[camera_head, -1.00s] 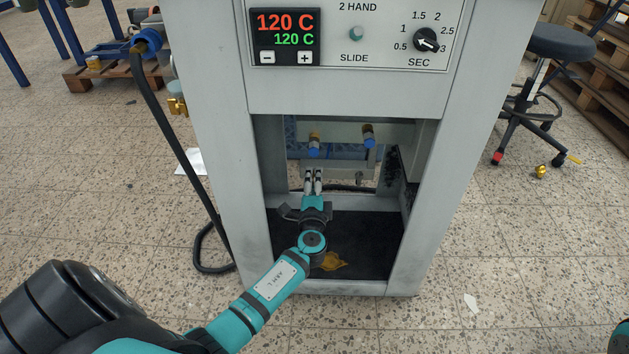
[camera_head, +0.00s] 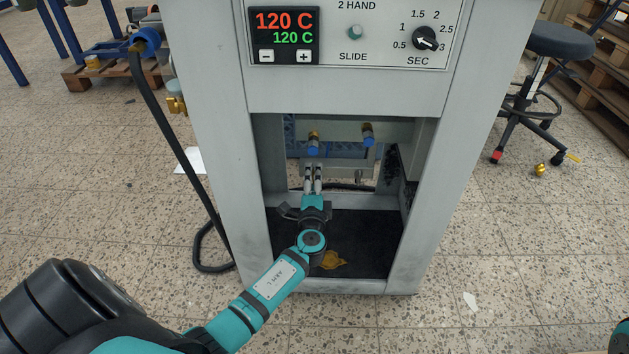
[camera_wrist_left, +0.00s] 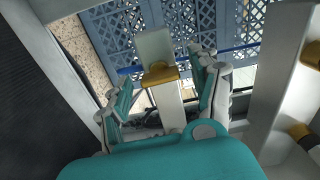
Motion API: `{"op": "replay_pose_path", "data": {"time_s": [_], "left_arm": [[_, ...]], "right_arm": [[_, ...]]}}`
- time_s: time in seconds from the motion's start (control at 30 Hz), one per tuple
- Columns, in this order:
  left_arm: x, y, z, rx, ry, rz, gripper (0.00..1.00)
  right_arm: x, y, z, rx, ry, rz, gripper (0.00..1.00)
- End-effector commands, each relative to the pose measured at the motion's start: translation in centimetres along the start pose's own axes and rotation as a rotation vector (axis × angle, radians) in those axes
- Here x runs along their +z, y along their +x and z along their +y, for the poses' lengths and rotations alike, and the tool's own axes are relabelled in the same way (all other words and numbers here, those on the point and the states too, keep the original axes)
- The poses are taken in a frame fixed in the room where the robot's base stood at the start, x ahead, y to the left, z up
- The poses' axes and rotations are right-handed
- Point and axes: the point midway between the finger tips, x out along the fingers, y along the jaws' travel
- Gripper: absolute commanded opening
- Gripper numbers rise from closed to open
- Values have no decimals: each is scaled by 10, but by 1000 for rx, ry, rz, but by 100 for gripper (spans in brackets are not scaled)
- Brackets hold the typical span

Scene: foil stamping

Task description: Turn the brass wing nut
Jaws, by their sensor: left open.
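My left gripper (camera_head: 313,167) reaches into the open bay of the grey press (camera_head: 345,95), fingers pointing inward. In the left wrist view the gripper (camera_wrist_left: 161,70) is open, a finger on each side of a brass piece (camera_wrist_left: 160,76), which looks like the wing nut. It sits on a pale upright post between the fingers, with a light grey block above it. I cannot tell whether either finger touches it. In the head view I cannot make out the wing nut at the fingertips. My right gripper is not in view.
The bay's side walls stand close on both sides. An orange-yellow scrap (camera_head: 332,260) lies on the dark bay floor. A black hose (camera_head: 172,140) runs down outside left; a stool (camera_head: 556,42) stands right.

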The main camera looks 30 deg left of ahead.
Motion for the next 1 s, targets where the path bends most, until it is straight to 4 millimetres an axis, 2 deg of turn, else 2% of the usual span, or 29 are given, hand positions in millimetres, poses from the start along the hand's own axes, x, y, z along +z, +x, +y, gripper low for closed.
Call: {"op": "replay_pose_path", "data": {"time_s": [0.17,0.4,0.6,0.8,1.0], "left_arm": [[0,-21,1,2,-1,1,63],[0,-73,2,4,0,2,63],[-1,-106,2,4,1,2,63],[0,-119,1,2,0,0,63],[0,-120,1,2,0,0,63]], "right_arm": [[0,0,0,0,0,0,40],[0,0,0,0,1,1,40],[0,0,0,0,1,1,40],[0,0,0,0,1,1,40],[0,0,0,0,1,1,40]]}}
